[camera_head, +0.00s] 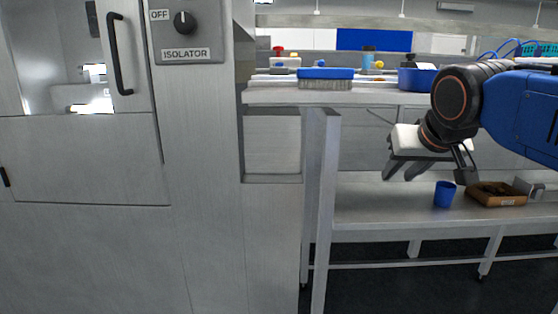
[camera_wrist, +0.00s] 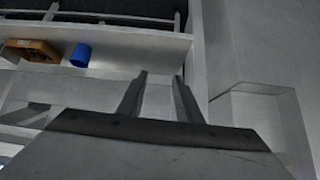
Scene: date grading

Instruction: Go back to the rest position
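My gripper (camera_head: 403,172) is at the right of the head view, on my raised blue and black arm. It hangs in front of the steel bench and points down and left. In the wrist view, its two dark fingers (camera_wrist: 159,78) stand apart with nothing between them, so it is open and empty. It touches nothing that I can see.
A steel cabinet with an isolator switch (camera_head: 185,22) fills the left. A blue cup (camera_head: 445,194) and a brown box (camera_head: 497,204) with dark contents stand on the lower bench (camera_head: 380,212). A blue brush (camera_head: 325,74) lies on the upper shelf.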

